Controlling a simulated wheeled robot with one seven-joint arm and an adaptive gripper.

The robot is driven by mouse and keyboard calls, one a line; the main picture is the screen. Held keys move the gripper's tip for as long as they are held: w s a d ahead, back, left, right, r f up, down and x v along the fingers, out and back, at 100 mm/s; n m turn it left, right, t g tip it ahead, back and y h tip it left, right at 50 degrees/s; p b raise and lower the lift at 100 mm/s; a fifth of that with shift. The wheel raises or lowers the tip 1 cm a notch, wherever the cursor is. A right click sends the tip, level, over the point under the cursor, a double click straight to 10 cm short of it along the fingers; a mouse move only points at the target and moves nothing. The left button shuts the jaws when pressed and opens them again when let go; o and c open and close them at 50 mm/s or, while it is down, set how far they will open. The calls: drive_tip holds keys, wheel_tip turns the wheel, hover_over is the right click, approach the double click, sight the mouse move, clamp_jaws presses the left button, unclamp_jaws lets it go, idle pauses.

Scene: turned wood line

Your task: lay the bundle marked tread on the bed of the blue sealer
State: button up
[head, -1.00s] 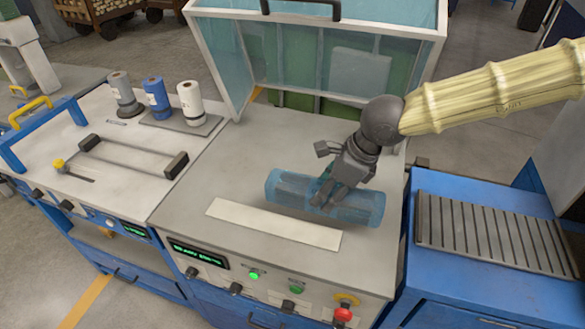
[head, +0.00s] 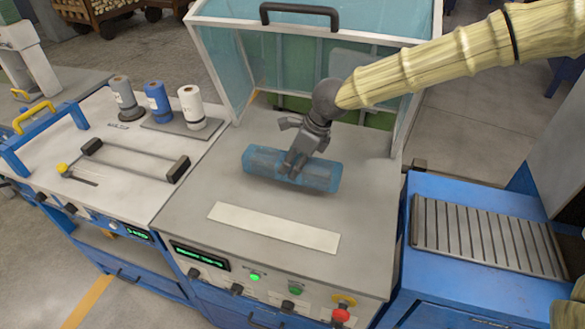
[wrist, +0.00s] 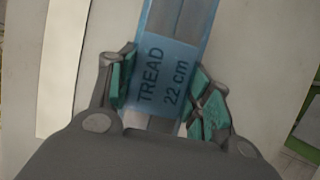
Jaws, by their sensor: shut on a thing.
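The bundle marked tread (head: 322,175) is a long blue see-through wrapped pack. In the wrist view its label (wrist: 165,75) reads "TREAD 22 cm". My gripper (head: 293,172) is shut on it near its middle, and the green finger pads sit on both sides of it in the wrist view. The blue sealer has a flat grey bed (head: 215,185) and a raised clear lid (head: 222,65) at the back. The bundle is over the bed, behind the pale strip (head: 275,227). I cannot tell for sure whether it touches the bed.
Left is a bench with grey, blue and white rolls (head: 157,102) and a bar frame (head: 135,160). Right is a blue unit with a slatted top (head: 485,235). The sealer's front panel has lit green buttons and a red one (head: 340,315). The bed's front is clear around the strip.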

drive_tip(key=shift+w+a, duration=0.2)
drive_tip(key=shift+w, duration=0.1)
drive_tip(key=shift+f+p, duration=0.45)
drive_tip(key=shift+f, duration=1.3)
drive_tip(key=o, duration=1.3)
drive_tip(key=shift+f, duration=0.15)
drive_tip(key=b+v, duration=0.1)
drive_tip(key=v, duration=1.1)
